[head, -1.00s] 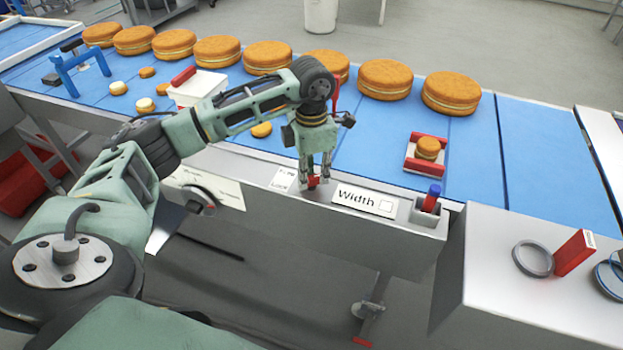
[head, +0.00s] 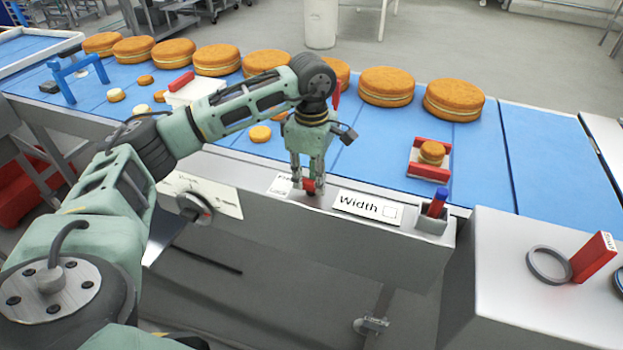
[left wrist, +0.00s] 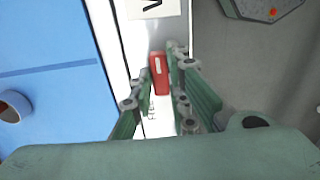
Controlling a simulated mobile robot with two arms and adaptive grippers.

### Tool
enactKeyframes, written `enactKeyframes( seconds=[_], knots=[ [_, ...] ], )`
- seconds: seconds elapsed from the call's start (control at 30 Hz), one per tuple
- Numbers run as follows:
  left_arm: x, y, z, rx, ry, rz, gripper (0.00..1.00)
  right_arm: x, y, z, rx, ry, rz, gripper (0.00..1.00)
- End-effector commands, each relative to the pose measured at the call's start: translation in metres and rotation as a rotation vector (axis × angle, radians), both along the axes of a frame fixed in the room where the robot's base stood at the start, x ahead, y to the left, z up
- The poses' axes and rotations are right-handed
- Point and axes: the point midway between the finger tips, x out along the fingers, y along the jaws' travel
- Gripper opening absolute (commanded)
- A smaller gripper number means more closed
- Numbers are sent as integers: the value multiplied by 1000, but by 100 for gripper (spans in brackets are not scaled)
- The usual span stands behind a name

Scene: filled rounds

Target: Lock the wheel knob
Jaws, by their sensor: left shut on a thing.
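A small red lever (head: 308,187) stands on the ledge of the conveyor's front rail, between a white label marked LOCK (head: 281,185) and the Width label (head: 367,206). My left gripper (head: 308,180) points down and is shut on this lever. In the left wrist view the red lever (left wrist: 160,75) lies between the two fingers. A round grey knob with a red mark (head: 195,206) sits on a white panel on the rail's front face, left of the gripper. The fingers partly hide the lever and the label. My right gripper is out of view.
A grey holder (head: 431,222) with a red and blue piece stands right of the Width label. Large round cakes (head: 385,87) line the blue belt (head: 370,135). A red tray (head: 428,172) holds a small cake. A grey ring (head: 549,265) lies on the box at right.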

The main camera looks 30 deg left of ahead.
Motion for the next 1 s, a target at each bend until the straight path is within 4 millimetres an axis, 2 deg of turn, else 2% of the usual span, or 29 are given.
enactKeyframes(
  seconds=[0.5, 0.53, 0.73, 1.0],
  knots=[
    [1, 0, 2, -1, -5, -22, 0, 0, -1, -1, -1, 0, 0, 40],
    [1, 0, 2, -1, -6, -22, 17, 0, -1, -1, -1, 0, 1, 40],
    [1, 0, 1, 0, -3, -20, 34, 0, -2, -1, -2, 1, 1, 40],
    [0, 0, 1, -1, -1, -19, 34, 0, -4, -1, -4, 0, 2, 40]
  ],
)
